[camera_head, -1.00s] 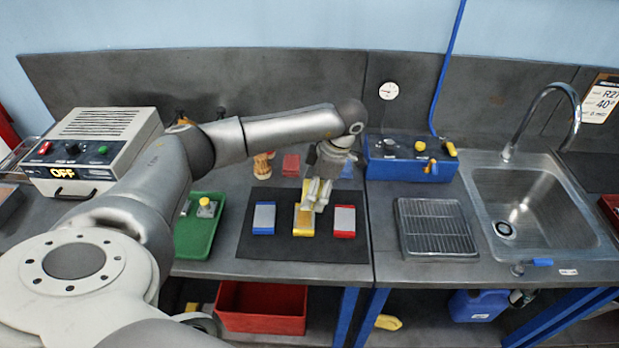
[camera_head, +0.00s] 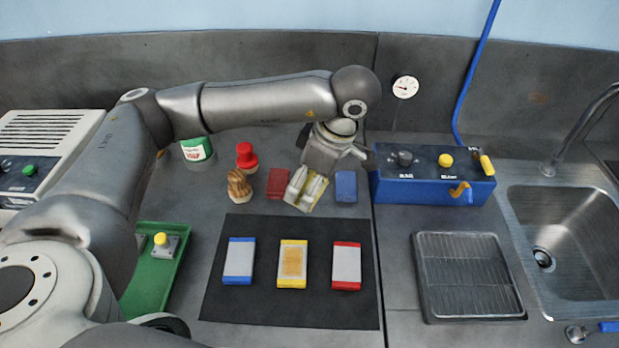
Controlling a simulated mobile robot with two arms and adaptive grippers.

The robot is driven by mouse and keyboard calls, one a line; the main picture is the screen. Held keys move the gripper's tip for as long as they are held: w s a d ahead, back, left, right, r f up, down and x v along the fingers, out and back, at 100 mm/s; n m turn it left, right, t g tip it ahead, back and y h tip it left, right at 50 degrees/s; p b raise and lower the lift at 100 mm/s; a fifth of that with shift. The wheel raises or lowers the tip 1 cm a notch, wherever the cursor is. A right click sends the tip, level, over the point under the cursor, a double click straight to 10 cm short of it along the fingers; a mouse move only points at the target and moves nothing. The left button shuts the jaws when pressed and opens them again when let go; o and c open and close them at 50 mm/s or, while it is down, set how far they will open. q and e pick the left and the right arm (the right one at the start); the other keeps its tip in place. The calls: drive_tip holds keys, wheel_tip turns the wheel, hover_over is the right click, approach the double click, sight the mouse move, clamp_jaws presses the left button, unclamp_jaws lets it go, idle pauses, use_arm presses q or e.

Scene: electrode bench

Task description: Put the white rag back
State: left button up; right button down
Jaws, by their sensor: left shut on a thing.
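My left gripper (camera_head: 306,188) reaches in from the left and points down at the back of the bench, between a red block and a blue block. It is shut on a pale, whitish thing that I take for the white rag (camera_head: 304,190). The fingers hide much of it. A yellowish surface (camera_head: 320,199) shows right beside and below the fingertips; I cannot tell whether they touch it. My right gripper is not in view.
The red block (camera_head: 278,183) and blue block (camera_head: 346,186) flank the gripper closely. A brush (camera_head: 239,186) and red-topped bottle (camera_head: 246,157) stand left. In front, a black mat (camera_head: 265,307) holds blue-, yellow- and red-edged plates. A blue control box (camera_head: 432,185) stands right.

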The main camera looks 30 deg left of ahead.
use_arm(q)
drive_tip(key=w+a+f, duration=0.1)
drive_tip(key=w+f, duration=0.1)
drive_tip(key=w, duration=0.1)
drive_tip(key=w+a+f+p, duration=0.1)
drive_tip(key=w+a+f, duration=0.1)
drive_tip(key=w+f, duration=0.1)
drive_tip(key=w+a+f, duration=0.1)
drive_tip(key=w+f, duration=0.1)
drive_tip(key=w, duration=0.1)
drive_tip(key=shift+w+a+f, duration=0.15)
drive_tip(key=shift+w+f, duration=0.15)
drive_tip(key=shift+f, duration=0.05)
drive_tip(key=shift+w+a+f+p, duration=0.15)
drive_tip(key=shift+w+f+p, duration=0.15)
drive_tip(key=shift+f, duration=0.15)
wheel_tip(320, 180, down, 3)
drive_tip(key=shift+w+r+p, duration=0.1)
drive_tip(key=shift+p, duration=0.85)
drive_tip(key=shift+f, duration=0.25)
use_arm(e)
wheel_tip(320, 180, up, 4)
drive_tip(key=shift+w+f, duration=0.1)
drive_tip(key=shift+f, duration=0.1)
use_arm(q)
drive_tip(key=shift+f, duration=0.1)
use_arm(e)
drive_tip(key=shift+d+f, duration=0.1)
